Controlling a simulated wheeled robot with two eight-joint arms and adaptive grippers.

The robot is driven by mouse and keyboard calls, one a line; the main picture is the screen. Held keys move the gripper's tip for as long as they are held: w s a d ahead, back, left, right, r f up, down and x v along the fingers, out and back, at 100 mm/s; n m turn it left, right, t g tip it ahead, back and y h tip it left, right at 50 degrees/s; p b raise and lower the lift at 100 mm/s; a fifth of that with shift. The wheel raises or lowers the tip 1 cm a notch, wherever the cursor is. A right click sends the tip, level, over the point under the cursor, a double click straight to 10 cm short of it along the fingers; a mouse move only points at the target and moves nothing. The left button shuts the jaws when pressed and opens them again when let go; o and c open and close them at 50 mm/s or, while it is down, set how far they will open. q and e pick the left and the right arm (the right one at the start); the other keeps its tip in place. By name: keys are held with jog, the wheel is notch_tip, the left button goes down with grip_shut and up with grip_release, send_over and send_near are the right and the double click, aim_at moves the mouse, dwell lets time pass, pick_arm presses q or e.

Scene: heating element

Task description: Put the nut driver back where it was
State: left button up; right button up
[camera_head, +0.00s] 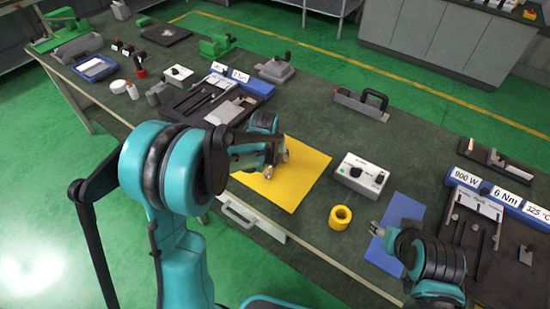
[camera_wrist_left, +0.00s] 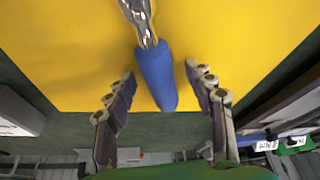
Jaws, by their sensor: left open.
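The nut driver has a blue handle (camera_wrist_left: 157,75) and a shiny metal shaft that runs out of the top of the left wrist view. It shows over the yellow mat (camera_wrist_left: 60,50), with the handle end near the mat's edge. My left gripper (camera_wrist_left: 160,90) is open, with one finger on each side of the handle and gaps between. In the head view my left gripper (camera_head: 276,160) is over the yellow mat (camera_head: 305,180), and I cannot make out the nut driver there. My right gripper (camera_head: 378,230) is over the blue mat (camera_head: 402,212); its opening is unclear.
A tool tray (camera_head: 250,84) with dark tools lies behind the yellow mat. A white control box (camera_head: 361,175) and a yellow tape roll (camera_head: 340,217) stand to its right. A labelled tray (camera_head: 513,208) is at the far right. The back middle of the bench is mostly clear.

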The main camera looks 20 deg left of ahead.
pick_arm(q)
jog(key=shift+s+r, duration=0.1)
jog(key=shift+r, duration=0.05)
jog(key=shift+c, duration=1.3)
grip_shut()
